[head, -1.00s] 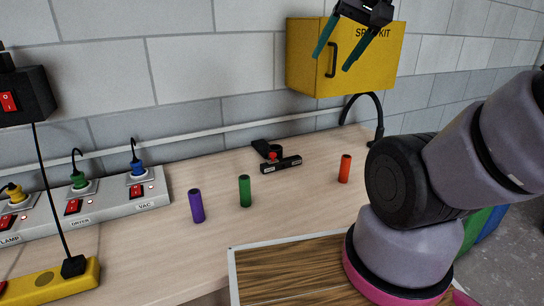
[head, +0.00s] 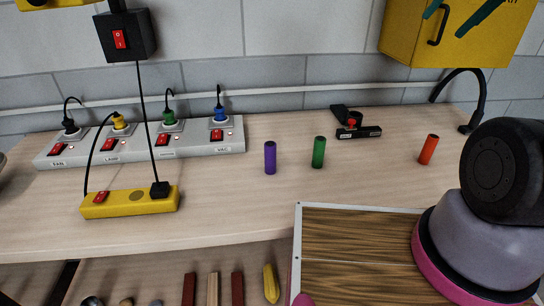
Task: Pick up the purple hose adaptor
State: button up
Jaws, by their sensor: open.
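The purple hose adaptor (head: 270,158) is a small upright cylinder on the wooden bench, left of a similar green cylinder (head: 319,152). A red-orange cylinder (head: 428,150) stands farther right.
A grey socket strip (head: 140,142) with coloured plugs and a yellow power strip (head: 130,202) with cables lie left of the adaptors. A black clamp-like tool (head: 358,131) lies behind. The yellow cabinet (head: 405,35) hangs on the wall. Bare bench lies in front of the purple adaptor.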

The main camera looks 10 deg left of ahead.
aim_at(270, 147)
jog(key=k+j, duration=0.2)
jog(key=j, duration=0.2)
jog(key=k+j, duration=0.2)
jog(key=j, duration=0.2)
jog(key=k+j+z, duration=0.1)
jog(key=j, duration=0.3)
jog(key=k+j, duration=0.3)
jog(key=j, duration=0.1)
